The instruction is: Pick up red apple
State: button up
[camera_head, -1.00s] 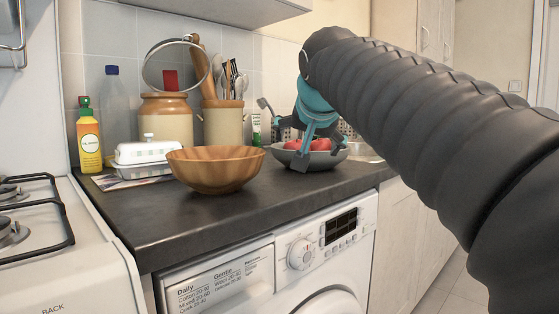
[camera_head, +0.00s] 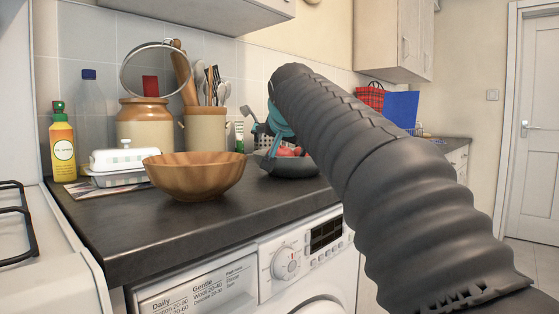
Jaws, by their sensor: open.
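Red apples (camera_head: 289,152) lie in a dark grey bowl (camera_head: 290,168) on the dark counter, right of the wooden bowl. Only small parts of the apples show, and I cannot tell how many there are. My gripper (camera_head: 271,145), teal and dark grey, is over the left part of the grey bowl, close to the apples. My arm hides part of the gripper and the right side of the bowl. The jaws are open. Whether a finger touches an apple is too small to tell.
A wooden bowl (camera_head: 195,176) stands left of the grey bowl. Behind it are a utensil crock (camera_head: 206,130), a stoneware jar (camera_head: 145,126) and a white butter dish (camera_head: 124,158). A yellow bottle (camera_head: 63,150) stands far left. The washer (camera_head: 290,265) is below the counter (camera_head: 150,232).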

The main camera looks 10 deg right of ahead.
aim_at(281, 152)
jog(key=x, duration=0.5)
jog(key=shift+d+f, duration=0.2)
jog(key=shift+d, duration=0.1)
jog(key=shift+s, duration=0.1)
jog(key=c, duration=1.3)
